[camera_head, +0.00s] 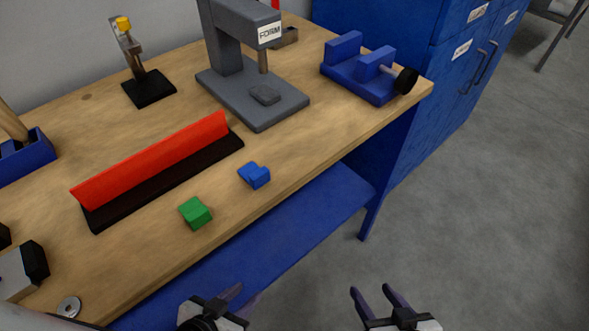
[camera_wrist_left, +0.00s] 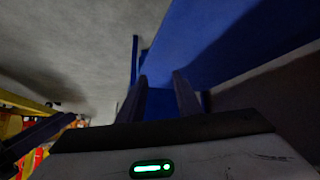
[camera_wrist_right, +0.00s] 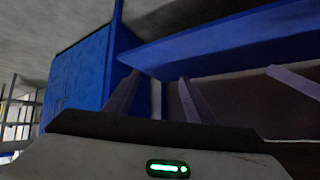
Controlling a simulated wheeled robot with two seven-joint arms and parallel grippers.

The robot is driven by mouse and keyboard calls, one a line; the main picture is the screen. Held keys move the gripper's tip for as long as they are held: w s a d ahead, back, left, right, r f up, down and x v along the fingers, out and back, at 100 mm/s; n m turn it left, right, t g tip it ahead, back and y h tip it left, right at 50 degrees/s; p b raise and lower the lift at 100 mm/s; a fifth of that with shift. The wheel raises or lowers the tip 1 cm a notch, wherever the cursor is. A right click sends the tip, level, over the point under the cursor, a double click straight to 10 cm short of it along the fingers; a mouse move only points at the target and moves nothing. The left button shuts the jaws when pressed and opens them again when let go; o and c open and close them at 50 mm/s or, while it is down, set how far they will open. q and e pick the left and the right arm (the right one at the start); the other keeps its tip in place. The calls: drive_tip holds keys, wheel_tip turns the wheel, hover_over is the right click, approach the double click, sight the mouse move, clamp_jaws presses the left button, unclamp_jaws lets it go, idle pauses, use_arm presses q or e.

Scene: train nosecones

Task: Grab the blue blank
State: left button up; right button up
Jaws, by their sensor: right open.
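The blue blank (camera_head: 254,175) is a small notched block lying on the wooden table (camera_head: 310,130) near its front edge. A similar green block (camera_head: 195,213) lies to its left and nearer. My left gripper (camera_head: 238,293) is low in front of the table, below the tabletop, and looks open and empty. In the left wrist view its two fingers (camera_wrist_left: 160,95) stand apart with nothing between them. My right gripper (camera_head: 376,291) is open and empty over the floor to the right. Its spread fingers also show in the right wrist view (camera_wrist_right: 158,95). Neither gripper touches a block.
A red bar on a black base (camera_head: 155,160) lies behind the blocks. A grey press labelled FORM (camera_head: 235,75) and a blue vise (camera_head: 365,75) stand farther back. A blue shelf (camera_head: 270,235) runs below the tabletop. A blue cabinet (camera_head: 400,40) stands behind; floor at right is clear.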

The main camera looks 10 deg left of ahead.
drive_tip(key=w+a+r+n+t+y+p, duration=0.1)
drive_tip(key=w+a+r+y, duration=0.2)
drive_tip(key=r, duration=0.4)
drive_tip(key=w+a+r+n, duration=0.1)
drive_tip(key=w+a+r, duration=0.3)
drive_tip(key=a+r, duration=0.2)
drive_tip(key=n+g+y+p, duration=0.2)
drive_tip(key=n+y, duration=0.2)
drive_tip(key=n, duration=0.2)
approach(260, 174)
drive_tip(key=x, duration=0.5)
drive_tip(key=shift+s+a+r, duration=0.1)
drive_tip(key=shift+a, duration=0.1)
drive_tip(key=shift+x, duration=2.8)
drive_tip(key=shift+d, duration=0.15)
drive_tip(key=c, duration=1.1)
